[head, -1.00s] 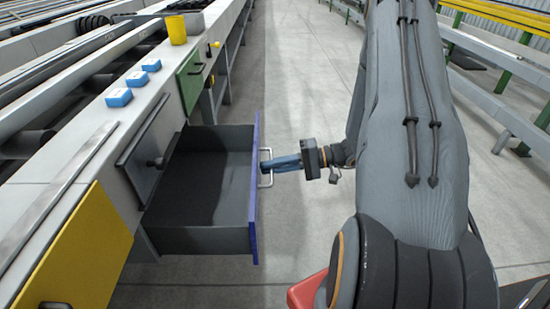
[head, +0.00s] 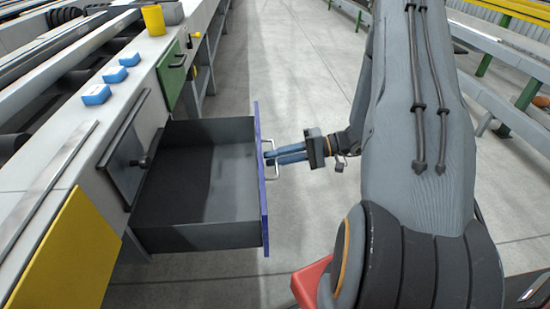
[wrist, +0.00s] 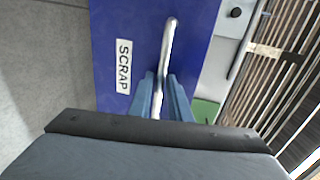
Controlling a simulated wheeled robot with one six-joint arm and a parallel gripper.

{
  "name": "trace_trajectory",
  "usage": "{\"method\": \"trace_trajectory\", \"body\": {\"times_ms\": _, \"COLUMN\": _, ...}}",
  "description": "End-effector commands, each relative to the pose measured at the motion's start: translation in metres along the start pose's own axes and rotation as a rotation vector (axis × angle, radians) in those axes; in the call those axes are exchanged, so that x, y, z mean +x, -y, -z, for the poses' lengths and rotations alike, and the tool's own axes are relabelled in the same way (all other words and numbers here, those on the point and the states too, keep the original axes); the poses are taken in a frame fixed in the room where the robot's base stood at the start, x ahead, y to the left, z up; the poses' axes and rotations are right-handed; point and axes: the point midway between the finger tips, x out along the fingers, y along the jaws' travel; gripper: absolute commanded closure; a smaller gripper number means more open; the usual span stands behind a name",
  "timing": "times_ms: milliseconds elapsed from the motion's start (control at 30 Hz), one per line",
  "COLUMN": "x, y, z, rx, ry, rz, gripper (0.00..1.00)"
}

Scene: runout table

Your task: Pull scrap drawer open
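The scrap drawer (head: 262,205) stands far out of the bench in the head view, with a dark, empty-looking inside and a blue front panel. In the wrist view its blue front (wrist: 120,25) carries a white SCRAP label (wrist: 123,66). A pale bar handle (wrist: 169,42) runs along the front; it also shows in the head view (head: 272,176). My gripper (wrist: 160,88) has its two blue fingers on either side of the handle, closed on it. In the head view my gripper (head: 270,157) reaches the handle from the right.
The bench (head: 117,95) runs along the left, with several blue-and-white blocks (head: 115,74) and a yellow cup (head: 153,20) on top. A yellow panel (head: 68,255), a grey panel (head: 125,160) and a green panel (head: 171,73) face the aisle. Concrete floor (head: 285,80) is clear beyond the drawer.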

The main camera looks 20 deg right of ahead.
Motion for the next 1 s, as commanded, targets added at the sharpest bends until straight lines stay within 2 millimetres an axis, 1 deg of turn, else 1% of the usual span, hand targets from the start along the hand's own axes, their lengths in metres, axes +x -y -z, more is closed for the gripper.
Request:
{"method": "trace_trajectory", "body": {"times_ms": 133, "x": -0.002, "y": 0.000, "z": 0.000, "rx": 0.001, "ry": 0.000, "rz": 0.000, "gripper": 0.83}}
{"method": "trace_trajectory", "body": {"times_ms": 233, "x": -0.010, "y": 0.000, "z": 0.000, "rx": 0.001, "ry": -0.001, "rz": 0.000, "gripper": 0.83}}
{"method": "trace_trajectory", "body": {"times_ms": 500, "x": -0.053, "y": 0.000, "z": 0.000, "rx": 0.000, "ry": -0.003, "rz": -0.001, "gripper": 0.83}}
{"method": "trace_trajectory", "body": {"times_ms": 633, "x": -0.069, "y": 0.000, "z": 0.001, "rx": 0.000, "ry": -0.002, "rz": 0.000, "gripper": 0.83}}
{"method": "trace_trajectory", "body": {"times_ms": 800, "x": -0.078, "y": 0.000, "z": 0.000, "rx": 0.000, "ry": 0.000, "rz": 0.000, "gripper": 0.83}}
{"method": "trace_trajectory", "body": {"times_ms": 1000, "x": -0.078, "y": 0.000, "z": 0.000, "rx": 0.001, "ry": 0.000, "rz": 0.000, "gripper": 0.83}}
